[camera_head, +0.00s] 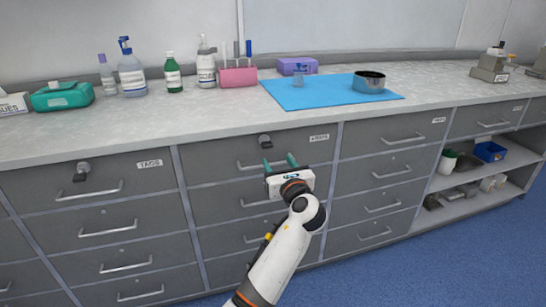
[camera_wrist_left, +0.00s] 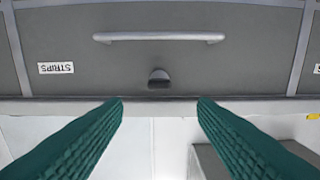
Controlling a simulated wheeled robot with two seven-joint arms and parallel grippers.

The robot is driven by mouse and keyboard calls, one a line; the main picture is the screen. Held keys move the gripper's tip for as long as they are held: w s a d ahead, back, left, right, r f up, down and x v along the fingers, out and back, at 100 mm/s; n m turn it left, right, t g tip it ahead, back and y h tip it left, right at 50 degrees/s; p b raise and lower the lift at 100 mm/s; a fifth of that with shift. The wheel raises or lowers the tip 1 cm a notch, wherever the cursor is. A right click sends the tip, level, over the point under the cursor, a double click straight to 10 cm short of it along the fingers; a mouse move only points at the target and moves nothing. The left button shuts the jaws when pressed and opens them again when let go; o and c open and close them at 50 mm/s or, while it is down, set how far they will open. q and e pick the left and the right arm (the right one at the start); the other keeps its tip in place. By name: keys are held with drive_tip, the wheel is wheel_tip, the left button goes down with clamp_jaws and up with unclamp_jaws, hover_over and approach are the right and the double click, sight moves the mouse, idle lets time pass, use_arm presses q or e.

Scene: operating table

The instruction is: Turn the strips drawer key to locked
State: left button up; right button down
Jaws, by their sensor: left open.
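The strips drawer (camera_head: 225,153) is the shut grey top drawer in the middle bank; its label, STRIPS (camera_wrist_left: 55,68), is upside down in the left wrist view. Its dark key (camera_head: 265,141) sits above the handle (camera_head: 262,164), just under the counter edge. In the left wrist view the key (camera_wrist_left: 159,78) shows as a small rounded knob between the handle and the counter edge. My left gripper (camera_head: 280,161) is open and empty in front of this drawer, below the key. Its green fingers (camera_wrist_left: 160,105) point towards the drawer front, apart from the key. My right gripper is not in view.
The tags drawer (camera_head: 40,187) at left has its own key (camera_head: 83,169). Bottles, a pink holder (camera_head: 238,77) and a blue mat (camera_head: 310,95) with a metal bowl (camera_head: 368,82) stand on the counter (camera_head: 210,118). Open shelves (camera_head: 465,195) are at right. Blue floor is clear.

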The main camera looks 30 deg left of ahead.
sight(268, 147)
use_arm(q)
drive_tip(key=b+x, duration=0.1)
drive_tip(key=x, duration=0.9)
drive_tip(key=shift+w+a+f+b, duration=0.1)
drive_tip(key=shift+w+f+b, duration=0.1)
drive_tip(key=shift+b, duration=0.2)
drive_tip(key=shift+w+a+r, duration=0.1)
drive_tip(key=shift+w+a, duration=0.15)
drive_tip(key=shift+a, duration=0.05)
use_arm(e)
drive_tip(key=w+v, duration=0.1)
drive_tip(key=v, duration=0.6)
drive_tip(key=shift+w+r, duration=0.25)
use_arm(q)
drive_tip(key=shift+c, duration=0.2)
drive_tip(key=c, duration=0.9)
drive_tip(key=shift+c, duration=0.2)
